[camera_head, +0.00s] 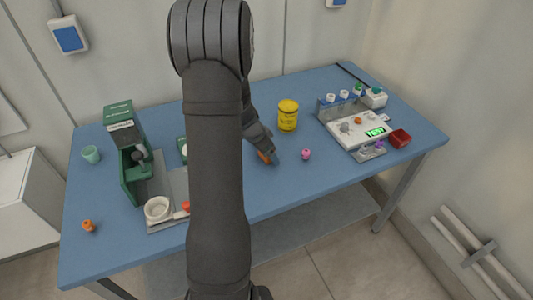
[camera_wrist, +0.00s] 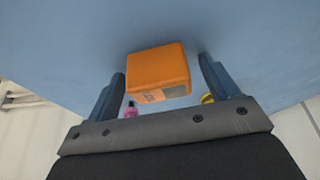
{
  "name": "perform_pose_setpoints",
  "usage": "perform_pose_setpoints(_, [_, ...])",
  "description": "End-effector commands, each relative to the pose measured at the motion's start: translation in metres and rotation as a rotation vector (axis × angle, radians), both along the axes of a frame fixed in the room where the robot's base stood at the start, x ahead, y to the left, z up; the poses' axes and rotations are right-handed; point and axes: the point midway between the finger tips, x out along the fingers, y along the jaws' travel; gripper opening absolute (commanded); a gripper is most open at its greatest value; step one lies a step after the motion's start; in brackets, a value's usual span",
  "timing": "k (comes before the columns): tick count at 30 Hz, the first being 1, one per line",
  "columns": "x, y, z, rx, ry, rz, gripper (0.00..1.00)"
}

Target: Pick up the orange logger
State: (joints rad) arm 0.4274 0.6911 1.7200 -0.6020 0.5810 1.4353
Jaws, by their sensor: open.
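The orange logger (camera_wrist: 158,70) is a small box with rounded edges and a grey patch on its near face. In the wrist view it sits between the two fingers of my gripper (camera_wrist: 162,76), which are open with a gap on each side. In the head view my gripper (camera_head: 268,157) is low over the middle of the blue table, and only a bit of the orange logger (camera_head: 264,156) shows beside its fingers. The arm hides part of the table there.
A pink item (camera_head: 306,154) and a yellow tub (camera_head: 288,116) stand to the right of my gripper. A scale (camera_head: 357,130) with vials behind it and a red tray (camera_head: 400,139) are further right. Green equipment (camera_head: 130,170) and a white bowl (camera_head: 157,208) are left.

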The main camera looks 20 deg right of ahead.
Motion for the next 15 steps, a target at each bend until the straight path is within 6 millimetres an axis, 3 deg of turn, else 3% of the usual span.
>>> perform_pose_setpoints(4, [0.0002, -0.0001, 0.0005, 0.0, -0.001, -0.001, 0.8])
perform_pose_setpoints(12, [0.0002, -0.0001, 0.0007, 0.0, -0.001, -0.001, 0.3])
perform_pose_setpoints(15, [0.0003, -0.0001, 0.0008, -0.001, -0.001, -0.001, 0.3])
